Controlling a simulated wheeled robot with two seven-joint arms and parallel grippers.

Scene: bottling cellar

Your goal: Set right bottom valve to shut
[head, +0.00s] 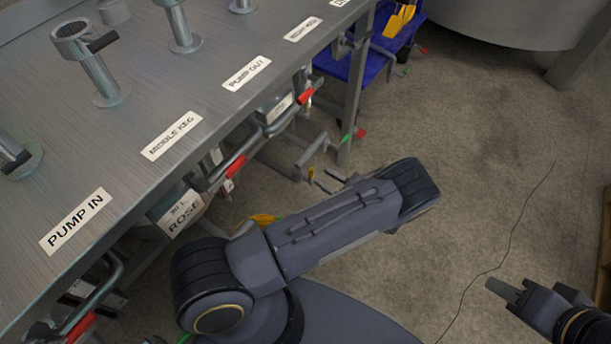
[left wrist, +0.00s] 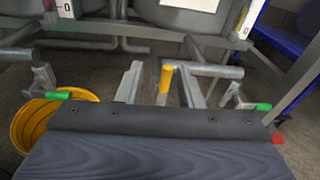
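A yellow-tipped valve handle (left wrist: 167,76) on a pipe stands between the two fingers of my left gripper (left wrist: 160,86) in the left wrist view. Those fingers are apart, and a gap shows on either side of the handle. In the head view the yellow tip (head: 311,173) is beside my left gripper (head: 322,172), under the table's right side. Green-tipped handles show at the left (left wrist: 57,95) and right (left wrist: 263,106) of the left wrist view. No label marks which is the right bottom valve. My right gripper (head: 508,289) is away over the floor; its finger gap is unclear.
The metal table (head: 140,100) carries labels and upright fittings. Pipes with red handles (head: 306,96) run under its edge. A yellow bucket (left wrist: 32,125) is at the left and a blue surface (left wrist: 285,42) at the right. Open concrete floor (head: 500,180) lies to the right.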

